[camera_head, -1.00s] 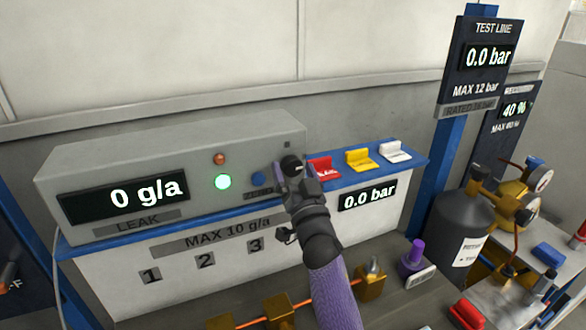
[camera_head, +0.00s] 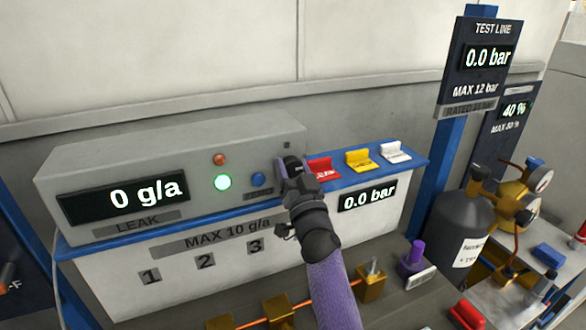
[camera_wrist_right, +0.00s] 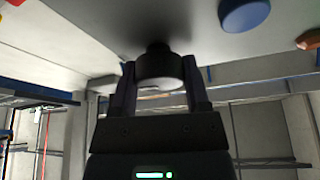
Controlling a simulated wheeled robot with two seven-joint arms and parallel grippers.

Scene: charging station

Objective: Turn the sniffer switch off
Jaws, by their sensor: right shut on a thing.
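The grey leak tester box (camera_head: 150,155) stands on the blue-edged bench, with a display reading 0 g/a. Its sniffer switch is a round black knob (camera_wrist_right: 160,68) on the front panel; in the head view my gripper mostly hides it. My right gripper (camera_head: 287,167) is at the right end of the panel. In the right wrist view its two fingers (camera_wrist_right: 163,80) stand on either side of the knob, shut on it. The green lamp (camera_head: 222,182) is lit. The knob's pointer direction is hard to read. My left gripper is not in view.
A blue button (camera_head: 258,179) and an orange lamp (camera_head: 220,159) sit left of the knob. Red (camera_head: 323,168), yellow (camera_head: 361,160) and white (camera_head: 395,152) holders stand to the right. Brass fittings (camera_head: 278,309) and a dark cylinder (camera_head: 460,230) are in front and to the right.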

